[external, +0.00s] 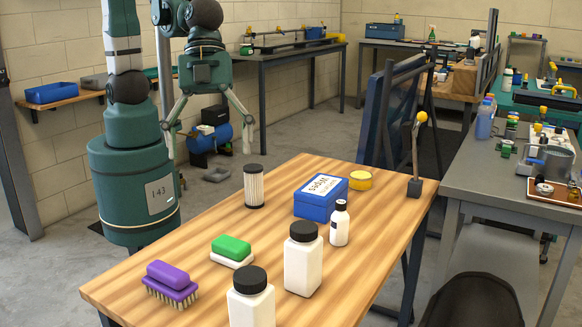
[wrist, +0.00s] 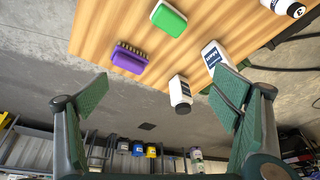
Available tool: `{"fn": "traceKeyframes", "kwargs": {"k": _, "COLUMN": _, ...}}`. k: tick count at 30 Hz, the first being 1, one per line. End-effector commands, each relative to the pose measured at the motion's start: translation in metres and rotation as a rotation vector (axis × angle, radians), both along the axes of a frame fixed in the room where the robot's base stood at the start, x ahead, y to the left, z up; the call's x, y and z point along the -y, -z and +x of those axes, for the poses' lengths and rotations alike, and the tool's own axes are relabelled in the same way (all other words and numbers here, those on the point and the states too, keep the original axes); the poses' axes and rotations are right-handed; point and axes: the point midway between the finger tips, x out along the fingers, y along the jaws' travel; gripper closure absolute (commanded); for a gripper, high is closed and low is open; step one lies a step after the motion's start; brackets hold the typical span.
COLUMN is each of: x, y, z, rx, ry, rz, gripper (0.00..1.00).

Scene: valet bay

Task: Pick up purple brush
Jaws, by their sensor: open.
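The purple brush (external: 171,284) lies on the wooden table (external: 330,250) near its front left corner, bristles down. It also shows in the wrist view (wrist: 129,57), near the table edge and ahead of the space between my fingers.
White bottles with black lids (external: 303,260) stand at the front and middle. A filter cylinder (external: 254,187), blue wipes box (external: 320,199), small bottle (external: 340,224) and yellow tin (external: 360,180) stand farther back. Bare wood separates several items.

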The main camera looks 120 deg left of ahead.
Motion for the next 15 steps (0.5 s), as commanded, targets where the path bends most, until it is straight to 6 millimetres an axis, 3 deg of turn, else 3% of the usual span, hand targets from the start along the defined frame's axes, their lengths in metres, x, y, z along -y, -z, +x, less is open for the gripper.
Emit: {"fn": "traceKeyframes", "kwargs": {"k": 15, "x": 0.076, "y": 0.079, "z": 0.013, "rx": -0.03, "ry": 0.326, "rz": -0.001, "gripper": 0.12}}
